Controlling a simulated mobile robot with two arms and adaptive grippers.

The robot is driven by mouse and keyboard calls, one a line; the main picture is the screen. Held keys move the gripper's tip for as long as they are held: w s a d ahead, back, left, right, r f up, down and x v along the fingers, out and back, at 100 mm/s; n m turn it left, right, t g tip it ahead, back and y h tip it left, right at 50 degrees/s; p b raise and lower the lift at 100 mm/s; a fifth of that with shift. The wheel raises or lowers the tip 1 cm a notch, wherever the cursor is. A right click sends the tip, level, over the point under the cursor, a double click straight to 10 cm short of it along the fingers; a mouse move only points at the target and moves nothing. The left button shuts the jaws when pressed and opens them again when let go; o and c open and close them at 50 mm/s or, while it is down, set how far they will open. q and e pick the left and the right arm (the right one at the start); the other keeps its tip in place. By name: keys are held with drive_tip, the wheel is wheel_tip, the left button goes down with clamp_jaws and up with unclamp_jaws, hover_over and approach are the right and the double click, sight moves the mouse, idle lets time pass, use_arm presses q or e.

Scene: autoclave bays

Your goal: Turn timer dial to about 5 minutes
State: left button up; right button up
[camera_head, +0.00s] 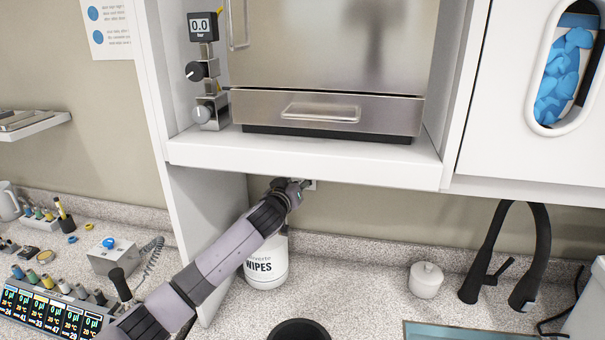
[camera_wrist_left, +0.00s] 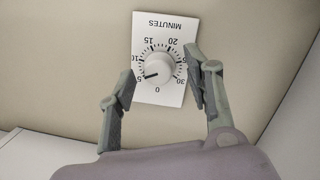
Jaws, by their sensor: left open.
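The timer dial (camera_wrist_left: 158,68) is a round white knob on a white plate marked MINUTES, which appears upside down in the left wrist view. Its dark pointer mark aims left and slightly down, close to the 5. My left gripper (camera_wrist_left: 161,66) is open, with one finger at the plate's left edge and the other at its right; neither visibly grips the knob. In the head view, my left gripper (camera_head: 299,186) is under the cabinet shelf, in front of the wall, and hides most of the plate. My right gripper is not in view.
The white shelf (camera_head: 300,160) with the steel autoclave sits just above my gripper. A white wipes tub (camera_head: 265,270) stands below my arm. A lidded white jar (camera_head: 426,281) and black tap (camera_head: 490,260) are to the right. Pipettes and racks crowd the left counter.

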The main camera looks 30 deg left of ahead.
use_arm(q)
drive_tip(key=shift+s+d+r+p, duration=0.1)
drive_tip(key=shift+s+d+p, duration=0.1)
drive_tip(key=shift+s, duration=0.65)
drive_tip(key=shift+s+d+f+p, duration=0.15)
drive_tip(key=shift+s+d, duration=0.1)
drive_tip(key=shift+s, duration=0.55)
drive_tip(key=shift+s+d+r+p, duration=0.15)
drive_tip(key=shift+s+d, duration=0.05)
drive_tip(key=shift+s, duration=0.65)
